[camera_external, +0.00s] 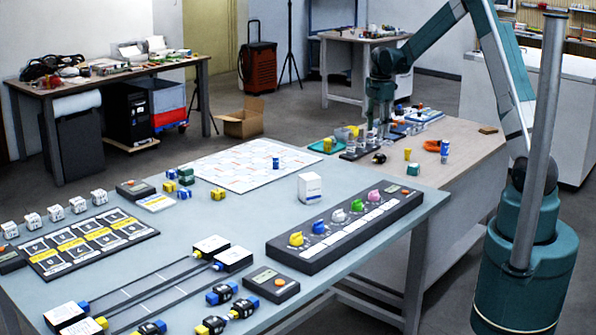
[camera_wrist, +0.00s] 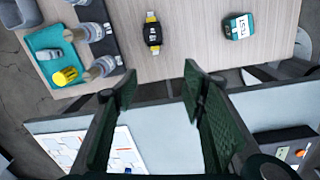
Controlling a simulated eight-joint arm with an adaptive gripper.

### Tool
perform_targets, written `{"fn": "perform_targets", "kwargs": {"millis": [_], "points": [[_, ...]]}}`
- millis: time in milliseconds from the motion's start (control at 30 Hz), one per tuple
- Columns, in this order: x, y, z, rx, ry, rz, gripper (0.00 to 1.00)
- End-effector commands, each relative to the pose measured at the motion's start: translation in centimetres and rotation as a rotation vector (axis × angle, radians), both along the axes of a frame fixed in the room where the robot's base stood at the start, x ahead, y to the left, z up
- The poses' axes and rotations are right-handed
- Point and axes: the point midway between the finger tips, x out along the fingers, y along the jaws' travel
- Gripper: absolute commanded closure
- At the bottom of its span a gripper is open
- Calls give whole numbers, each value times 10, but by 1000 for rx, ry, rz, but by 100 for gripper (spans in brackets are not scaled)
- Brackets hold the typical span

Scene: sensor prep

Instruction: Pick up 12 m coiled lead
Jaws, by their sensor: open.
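An orange coil-like item (camera_external: 431,146) lies on the wooden table in the external view, beside a small blue-and-white upright item (camera_external: 444,151). It looks like the coiled lead, but no label on it is readable. I do not see it in the wrist view. My gripper (camera_external: 378,135) is over the wooden table, left of the orange item. In the wrist view my gripper (camera_wrist: 160,85) is open, with nothing between its dark green fingers. A dark item with yellow ends (camera_wrist: 152,33) lies on the wood beyond the fingertips.
A teal tray (camera_wrist: 42,40) holds a yellow item and a grey one. A dark strip with silver pieces (camera_wrist: 100,35) is beside it. A teal-and-black item with a white label (camera_wrist: 239,27) lies right. The pale blue table (camera_external: 200,212) stands close, with a gap between tables.

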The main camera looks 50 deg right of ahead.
Motion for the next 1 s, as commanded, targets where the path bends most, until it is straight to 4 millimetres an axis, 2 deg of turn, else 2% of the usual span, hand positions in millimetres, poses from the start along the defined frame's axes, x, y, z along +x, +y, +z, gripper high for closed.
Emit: {"fn": "perform_targets", "kwargs": {"millis": [33,200,400,1000], "points": [[3,-10,-8,2,9,17,59],[10,-34,-34,11,35,86,59],[13,-53,-55,20,56,140,59],[14,-58,-66,23,62,158,59]]}}
